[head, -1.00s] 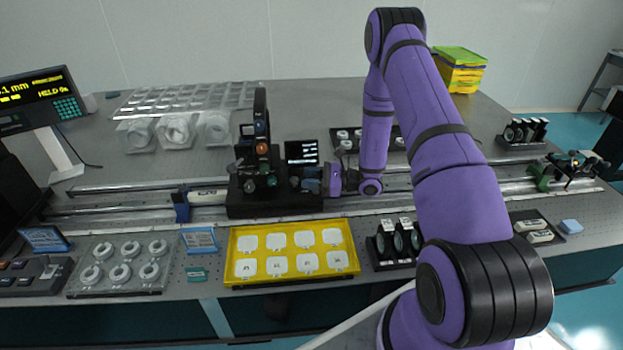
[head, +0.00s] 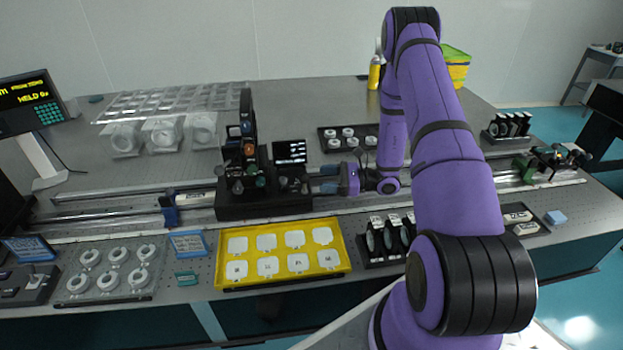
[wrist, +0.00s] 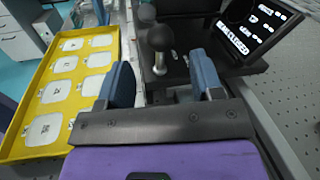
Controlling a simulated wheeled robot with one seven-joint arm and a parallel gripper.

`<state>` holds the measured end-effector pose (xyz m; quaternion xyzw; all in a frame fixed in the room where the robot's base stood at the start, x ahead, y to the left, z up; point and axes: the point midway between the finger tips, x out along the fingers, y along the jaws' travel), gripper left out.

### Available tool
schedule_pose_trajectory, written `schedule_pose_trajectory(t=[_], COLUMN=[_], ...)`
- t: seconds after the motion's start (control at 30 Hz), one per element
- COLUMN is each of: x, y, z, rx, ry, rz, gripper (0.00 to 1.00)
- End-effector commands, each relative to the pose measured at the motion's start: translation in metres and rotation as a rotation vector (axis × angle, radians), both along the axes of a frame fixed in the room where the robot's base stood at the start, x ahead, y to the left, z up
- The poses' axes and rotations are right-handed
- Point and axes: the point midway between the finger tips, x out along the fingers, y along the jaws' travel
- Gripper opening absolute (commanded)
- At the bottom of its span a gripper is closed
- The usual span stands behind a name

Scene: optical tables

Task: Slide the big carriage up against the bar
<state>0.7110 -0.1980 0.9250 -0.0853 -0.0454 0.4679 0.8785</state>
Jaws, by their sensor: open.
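The big carriage (head: 262,205) is a black block on the rail. It carries a tall black optic mount and a small lit screen (head: 289,152). To its left a pale labelled bar (head: 196,199) lies along the rail, beside a blue clamp (head: 169,211). The bar's right end looks close to the carriage's left face; I cannot tell whether they touch. My gripper (head: 325,187) is open at the carriage's right end. In the wrist view, my blue fingertips (wrist: 163,78) are apart and empty, with a black round knob (wrist: 160,38) on a post ahead of them.
A yellow tray (head: 221,264) of white square pieces lies in front of the rail, with dark lens holders (head: 388,236) to its right. A green rail clamp (head: 524,170) stands at far right. A readout (head: 32,103) stands at left. The rail right of the carriage is partly hidden by my arm.

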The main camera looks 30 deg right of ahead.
Motion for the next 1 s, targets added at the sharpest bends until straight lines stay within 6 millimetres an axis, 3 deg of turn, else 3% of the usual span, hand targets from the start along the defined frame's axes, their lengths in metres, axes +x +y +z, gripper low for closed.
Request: schedule_pose_trajectory(t=[0.23, 0.8, 1.0], x=[-0.011, -0.012, -0.009], y=[-0.017, -0.017, -0.004], z=[0.000, 0.001, 0.028], rx=[0.000, 0.000, -0.043], ry=[0.000, 0.000, -0.024], rz=[-0.001, 0.001, 0.077], gripper=[0.60, 0.60, 0.60])
